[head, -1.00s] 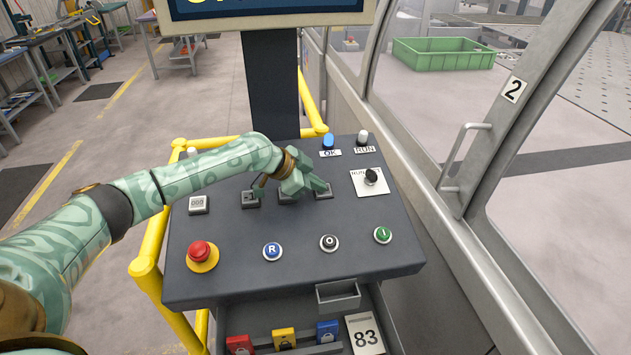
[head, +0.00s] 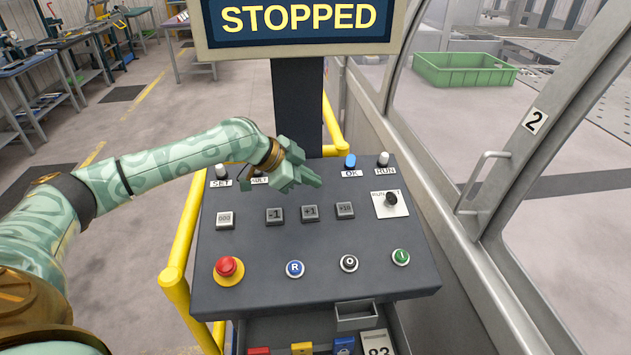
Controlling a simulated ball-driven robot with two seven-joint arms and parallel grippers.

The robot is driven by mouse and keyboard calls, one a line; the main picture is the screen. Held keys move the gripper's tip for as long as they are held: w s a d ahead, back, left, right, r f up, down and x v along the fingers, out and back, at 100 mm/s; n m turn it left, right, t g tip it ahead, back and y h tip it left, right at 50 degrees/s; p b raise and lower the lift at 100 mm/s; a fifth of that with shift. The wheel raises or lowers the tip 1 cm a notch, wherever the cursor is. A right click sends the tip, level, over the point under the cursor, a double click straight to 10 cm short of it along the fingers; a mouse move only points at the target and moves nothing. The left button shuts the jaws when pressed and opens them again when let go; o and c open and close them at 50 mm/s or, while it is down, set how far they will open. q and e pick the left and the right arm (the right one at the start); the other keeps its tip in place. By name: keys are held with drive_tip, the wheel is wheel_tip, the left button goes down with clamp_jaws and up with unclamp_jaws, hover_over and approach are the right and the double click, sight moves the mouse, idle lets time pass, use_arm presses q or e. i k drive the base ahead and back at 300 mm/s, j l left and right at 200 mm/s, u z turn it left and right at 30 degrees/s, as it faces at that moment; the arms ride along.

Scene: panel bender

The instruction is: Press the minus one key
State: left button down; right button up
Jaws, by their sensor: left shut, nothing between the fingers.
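The minus one key (head: 275,215) is a dark square key marked -1 in the middle row of the grey console (head: 320,290). The 000 key (head: 225,219) is to its left; the +1 key (head: 310,212) and +10 key (head: 345,210) are to its right. My left gripper (head: 314,181) is shut and empty over the console's upper part, up and right of the minus one key in the picture. It does not cover any of these keys. The display (head: 298,18) reads STOPPED. My right gripper is out of view.
A red mushroom button (head: 229,267), blue R button (head: 295,268), black button (head: 349,263) and green button (head: 401,257) line the front. OK (head: 350,162) and RUN (head: 383,160) switches and a selector knob (head: 391,199) are right. Yellow rails (head: 185,240) stand left; a machine door is right.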

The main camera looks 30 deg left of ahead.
sight(275, 214)
drive_tip(key=j+u, duration=0.1)
drive_tip(key=u, duration=0.35)
drive_tip(key=i+j+u, duration=0.1)
drive_tip(key=u, duration=0.3)
